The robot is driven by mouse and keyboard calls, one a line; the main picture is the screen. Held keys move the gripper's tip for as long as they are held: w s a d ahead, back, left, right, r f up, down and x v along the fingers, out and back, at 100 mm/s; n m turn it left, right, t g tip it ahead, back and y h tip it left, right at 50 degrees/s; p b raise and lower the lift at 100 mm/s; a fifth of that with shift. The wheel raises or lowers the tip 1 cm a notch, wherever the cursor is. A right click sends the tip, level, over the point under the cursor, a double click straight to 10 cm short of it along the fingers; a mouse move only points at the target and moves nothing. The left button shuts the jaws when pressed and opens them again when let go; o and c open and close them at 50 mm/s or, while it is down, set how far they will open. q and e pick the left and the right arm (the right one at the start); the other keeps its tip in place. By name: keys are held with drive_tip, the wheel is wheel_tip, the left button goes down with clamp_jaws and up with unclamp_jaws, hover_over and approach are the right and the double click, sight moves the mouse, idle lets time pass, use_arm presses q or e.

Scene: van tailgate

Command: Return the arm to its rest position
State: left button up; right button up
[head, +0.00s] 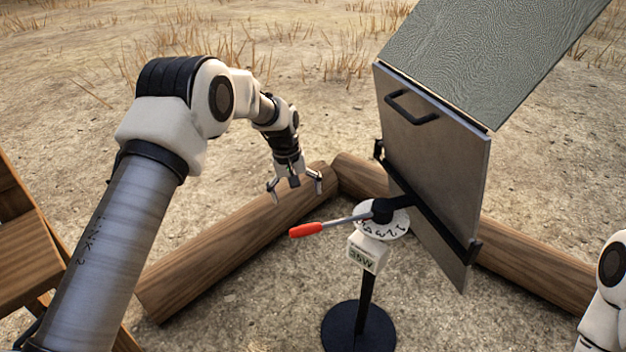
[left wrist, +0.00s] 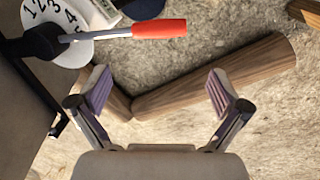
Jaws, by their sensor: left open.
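My left arm comes in from the left in the head view and bends over at the elbow. My left gripper (head: 295,190) hangs above the ground by the wooden logs, its two fingers spread and nothing between them. The left wrist view also shows the open gripper (left wrist: 163,92) with a log behind the gap. A lever with a red handle (head: 306,229) points left from a round numbered dial (head: 384,222). The lever is apart from the fingers; its red handle (left wrist: 160,29) also shows in the left wrist view. Only a piece of my right arm shows at the right edge; its gripper is out of view.
A grey panel (head: 430,150) with a black handle (head: 410,105) stands tilted behind the dial, with a textured board (head: 490,55) above it. The dial's stand has a black round base (head: 358,330). Logs (head: 235,245) lie on the ground. A wooden structure (head: 25,250) stands at left.

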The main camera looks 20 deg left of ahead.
use_arm(q)
drive_tip(key=s+d+f+m+g, duration=0.1)
drive_tip(key=s+d+f+g, duration=0.1)
drive_tip(key=s+f, duration=0.85)
drive_tip(key=s+d+f+g, duration=0.2)
drive_tip(key=s+f+g, duration=0.1)
drive_tip(key=s+f, duration=0.75)
drive_tip(key=s+f+m+t+y, duration=0.1)
drive_tip(key=s+m+t, duration=0.3)
drive_tip(key=s, duration=1.6)
drive_tip(key=shift+s+d+f+m, duration=0.3)
drive_tip(key=shift+s+f+m, duration=0.05)
drive_tip(key=shift+m, duration=0.05)
